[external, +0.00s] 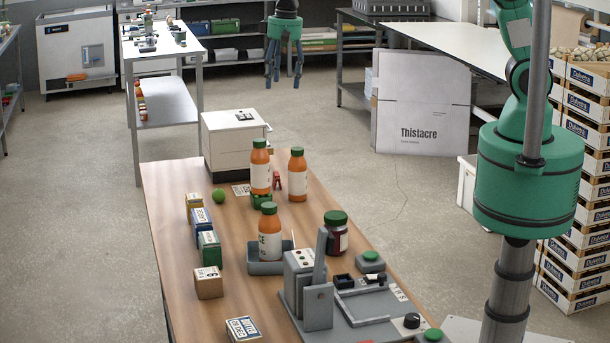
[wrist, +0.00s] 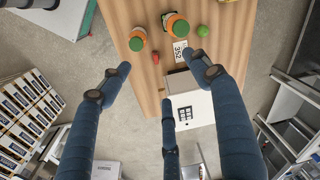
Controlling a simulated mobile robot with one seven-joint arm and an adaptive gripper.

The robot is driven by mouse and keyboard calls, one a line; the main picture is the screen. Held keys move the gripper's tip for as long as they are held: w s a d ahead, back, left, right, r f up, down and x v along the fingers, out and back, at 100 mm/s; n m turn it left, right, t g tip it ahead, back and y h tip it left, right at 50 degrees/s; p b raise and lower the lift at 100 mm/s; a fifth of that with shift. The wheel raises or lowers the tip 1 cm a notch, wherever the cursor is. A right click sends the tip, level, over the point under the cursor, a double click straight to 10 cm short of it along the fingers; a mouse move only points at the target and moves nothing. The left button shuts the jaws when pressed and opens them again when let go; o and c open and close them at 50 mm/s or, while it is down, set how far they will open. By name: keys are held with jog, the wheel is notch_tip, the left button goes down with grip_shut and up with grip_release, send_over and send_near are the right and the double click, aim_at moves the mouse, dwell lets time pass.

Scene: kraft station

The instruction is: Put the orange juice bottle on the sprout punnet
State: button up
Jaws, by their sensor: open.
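An orange juice bottle with a green cap (external: 260,168) appears to stand upright on the small dark green punnet (external: 262,202), which is mostly hidden below it. That bottle also shows in the wrist view (wrist: 177,26). A second orange bottle (external: 297,176) stands on the table to its right; it also shows in the wrist view (wrist: 137,39). A third orange bottle (external: 270,234) stands in a grey tray (external: 257,268). My gripper (external: 284,78) is open and empty, high up beyond the bottles, its fingers pointing down. Its spread fingers also show in the wrist view (wrist: 160,74).
A white box with a keypad (external: 232,140) stands behind the bottles. A green ball (external: 218,196), small boxes (external: 208,245) and a brown box (external: 208,283) line the left. A dark jar (external: 336,235) and a grey machine (external: 318,290) stand at the front right.

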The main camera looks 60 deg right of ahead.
jog(key=s+d+r+n+t, duration=0.1)
jog(key=s+d+r+t, duration=0.1)
jog(key=s+d+r, duration=1.45)
jog(key=s+d+r+n+t, duration=0.1)
jog(key=s+d, duration=0.2)
jog(key=s, duration=0.8)
jog(key=s+d+r+n+t, duration=0.1)
jog(key=s+d, duration=0.3)
jog(key=s, duration=0.8)
jog(key=shift+r+t, duration=0.3)
jog(key=shift+d, duration=0.1)
notch_tip(320, 180, down, 17)
jog(key=b, duration=1.7)
jog(key=shift+f, duration=0.15)
